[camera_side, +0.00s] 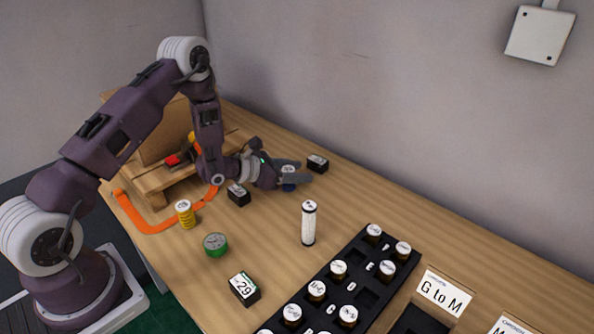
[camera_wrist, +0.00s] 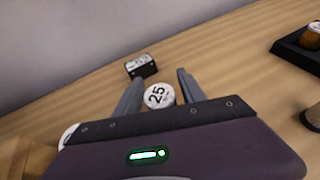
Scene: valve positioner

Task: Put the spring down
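A short round piece with a white top marked 25 (camera_wrist: 158,95) sits between the fingers of my gripper (camera_wrist: 160,80) in the wrist view. In the side view, its white top (camera_side: 289,169) shows between the fingers of my gripper (camera_side: 297,172), and a blue part (camera_side: 289,187) shows below them, low over or on the table. It may be the spring; its coils are hidden by the fingers. I cannot tell whether the fingers press on it or stand just apart. A yellow coil-like piece with a white top (camera_side: 185,214) stands upright on the table.
Black labelled blocks lie close by, one beyond my gripper (camera_side: 317,163) and one (camera_side: 238,195) before it. A white cylinder (camera_side: 308,224), a green disc (camera_side: 215,244) and a block marked 29 (camera_side: 244,289) stand nearer. A black rack (camera_side: 352,260) holds several jars.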

